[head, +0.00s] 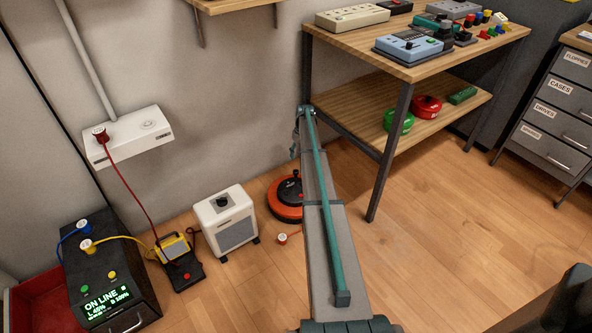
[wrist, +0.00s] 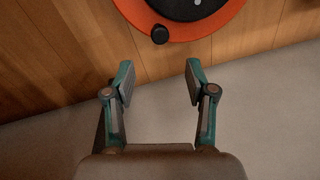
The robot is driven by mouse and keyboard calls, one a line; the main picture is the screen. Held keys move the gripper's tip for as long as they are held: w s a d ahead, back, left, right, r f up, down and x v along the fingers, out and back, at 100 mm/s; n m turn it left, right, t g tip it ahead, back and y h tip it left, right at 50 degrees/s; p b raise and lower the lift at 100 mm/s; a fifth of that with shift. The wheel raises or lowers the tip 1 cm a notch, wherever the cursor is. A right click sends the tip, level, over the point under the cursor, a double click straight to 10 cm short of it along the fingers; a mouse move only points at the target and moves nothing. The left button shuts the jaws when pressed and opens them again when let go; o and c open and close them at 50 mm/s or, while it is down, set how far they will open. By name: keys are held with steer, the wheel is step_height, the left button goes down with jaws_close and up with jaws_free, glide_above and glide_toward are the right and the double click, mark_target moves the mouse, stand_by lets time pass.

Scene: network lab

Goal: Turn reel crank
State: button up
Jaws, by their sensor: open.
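The reel (head: 284,209) is an orange disc with a black hub on the floor by the wall, partly hidden behind my arm in the head view. The wrist view shows part of the orange reel (wrist: 215,28) at the top, cut off by the frame edge. A round black crank knob (wrist: 160,35) sits at its rim. My gripper (wrist: 159,73) is open and empty, with its two teal-and-grey fingers apart. In the picture, the knob lies just above the gap between the fingertips, with no visible contact. I cannot clearly make out the fingers in the head view.
A white heater-like box (head: 226,228) stands left of the reel, with a small plug (head: 282,239) on the floor between them. A wooden workbench (head: 440,57) with a lower shelf (head: 345,100) stands to the right. Open floor (head: 450,260) lies at the front right.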

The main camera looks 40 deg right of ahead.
mark_target(296, 171)
steer(key=f+b, duration=0.1)
steer(key=f, duration=0.2)
steer(key=f+b, duration=0.1)
steer(key=f, duration=0.3)
steer(key=a+f+b, duration=0.1)
steer(key=f+b, duration=0.1)
steer(key=f, duration=0.1)
steer(key=shift+w+f, duration=0.2)
steer(key=shift+f, duration=0.15)
jaws_close()
